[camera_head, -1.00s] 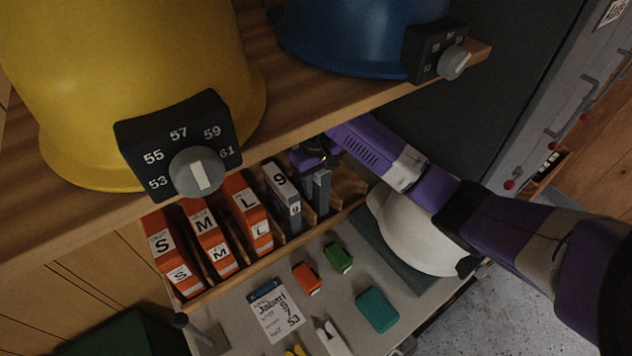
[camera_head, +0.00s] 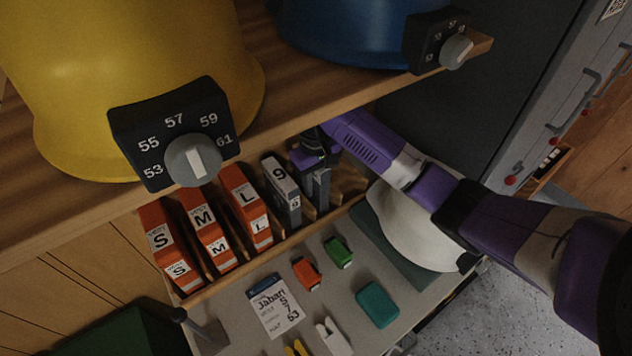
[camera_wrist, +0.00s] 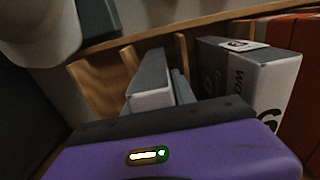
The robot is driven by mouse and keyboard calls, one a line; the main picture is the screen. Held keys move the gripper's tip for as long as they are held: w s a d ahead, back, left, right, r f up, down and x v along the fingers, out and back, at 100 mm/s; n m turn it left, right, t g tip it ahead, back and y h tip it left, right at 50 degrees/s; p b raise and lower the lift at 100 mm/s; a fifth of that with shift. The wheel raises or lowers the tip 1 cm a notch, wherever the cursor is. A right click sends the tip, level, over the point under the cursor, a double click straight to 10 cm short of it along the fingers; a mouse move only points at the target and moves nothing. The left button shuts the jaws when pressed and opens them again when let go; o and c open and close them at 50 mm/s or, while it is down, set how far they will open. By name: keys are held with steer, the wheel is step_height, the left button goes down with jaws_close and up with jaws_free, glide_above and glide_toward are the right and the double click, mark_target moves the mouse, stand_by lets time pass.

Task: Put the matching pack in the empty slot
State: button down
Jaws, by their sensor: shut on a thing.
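A grey and white pack marked 9 (camera_head: 283,190) stands in the wooden rack (camera_head: 245,268), right of three orange packs marked S (camera_head: 162,245), M (camera_head: 208,230) and L (camera_head: 247,206). My gripper (camera_head: 318,187) is down in the rack just right of the 9 pack. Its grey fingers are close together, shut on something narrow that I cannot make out. In the wrist view my gripper (camera_wrist: 165,85) shows between the wooden dividers and the 9 pack (camera_wrist: 275,90), which is beside it on the right. Rack space right of my gripper looks empty.
A wooden shelf (camera_head: 290,120) with a yellow helmet (camera_head: 130,70) and a blue helmet (camera_head: 350,35) overhangs the rack. In front lie a card reading Jabari (camera_head: 274,305), orange (camera_head: 306,273), green (camera_head: 338,252) and teal (camera_head: 377,304) items. A white helmet (camera_head: 410,225) is at right.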

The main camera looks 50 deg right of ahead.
steer(key=shift+f, duration=0.2)
steer(key=c, duration=0.9)
jaws_free()
steer(key=shift+c, duration=0.2)
step_height(320, 180, up, 8)
steer(key=shift+f+p, duration=0.1)
steer(key=shift+p, duration=0.55)
